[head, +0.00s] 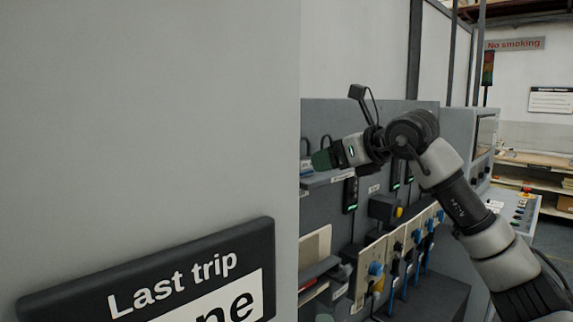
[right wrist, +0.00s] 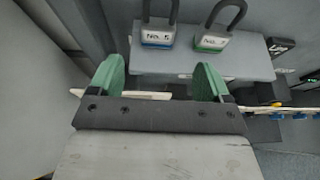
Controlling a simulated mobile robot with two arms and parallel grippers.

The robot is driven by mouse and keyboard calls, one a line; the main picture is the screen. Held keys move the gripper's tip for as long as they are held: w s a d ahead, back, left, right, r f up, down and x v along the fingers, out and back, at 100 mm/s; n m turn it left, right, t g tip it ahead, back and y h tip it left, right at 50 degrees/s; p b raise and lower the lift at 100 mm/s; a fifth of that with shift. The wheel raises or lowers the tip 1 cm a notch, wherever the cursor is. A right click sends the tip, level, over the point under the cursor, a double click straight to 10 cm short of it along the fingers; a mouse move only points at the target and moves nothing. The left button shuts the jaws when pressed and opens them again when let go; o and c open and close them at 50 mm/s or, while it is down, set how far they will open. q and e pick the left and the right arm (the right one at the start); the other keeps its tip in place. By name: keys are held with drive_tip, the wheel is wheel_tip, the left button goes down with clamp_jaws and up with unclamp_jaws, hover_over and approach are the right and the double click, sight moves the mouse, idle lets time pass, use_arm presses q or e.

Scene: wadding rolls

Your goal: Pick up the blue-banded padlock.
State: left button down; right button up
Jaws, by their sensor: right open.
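The blue-banded padlock (right wrist: 158,36) stands on a grey shelf (right wrist: 240,68) in the right wrist view. It has a white body marked "No. 5", a dark shackle on top and a blue band low down. A green-banded padlock (right wrist: 211,41) stands just to its right. My right gripper (right wrist: 158,78) is open and empty, its green fingers apart and short of the padlocks. In the head view the right gripper (head: 322,159) is at the shelf (head: 338,176), and the padlock bodies are largely hidden there. My left gripper is not in view.
A large grey panel with a "Last trip" sign (head: 150,275) fills the left of the head view. Below the shelf are switch boxes with blue parts (head: 376,268) and a dark box with a yellow button (head: 384,207). A control desk (head: 515,208) stands at right.

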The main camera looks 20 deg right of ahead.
sight(307, 163)
drive_tip(key=x, duration=0.3)
drive_tip(key=shift+w+d+f+p, duration=0.1)
drive_tip(key=shift+w+p, duration=0.1)
drive_tip(key=shift+p, duration=0.15)
drive_tip(key=shift+w+a, duration=0.25)
drive_tip(key=shift+w, duration=0.05)
drive_tip(key=p+x, duration=0.2)
drive_tip(key=x, duration=0.2)
drive_tip(key=shift+w+a+r+p, duration=0.2)
drive_tip(key=shift+a+r+p, duration=0.05)
drive_tip(key=shift+p, duration=0.15)
drive_tip(key=shift+w+a+f, duration=0.1)
drive_tip(key=shift+w+f, duration=0.15)
drive_tip(key=shift+w, duration=0.05)
drive_tip(key=shift+s+r, duration=0.1)
drive_tip(key=shift+s, duration=0.05)
drive_tip(key=c, duration=0.4)
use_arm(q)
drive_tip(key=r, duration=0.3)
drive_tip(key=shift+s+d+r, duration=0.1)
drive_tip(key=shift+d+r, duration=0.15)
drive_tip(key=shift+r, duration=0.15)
use_arm(e)
drive_tip(key=c, duration=0.7)
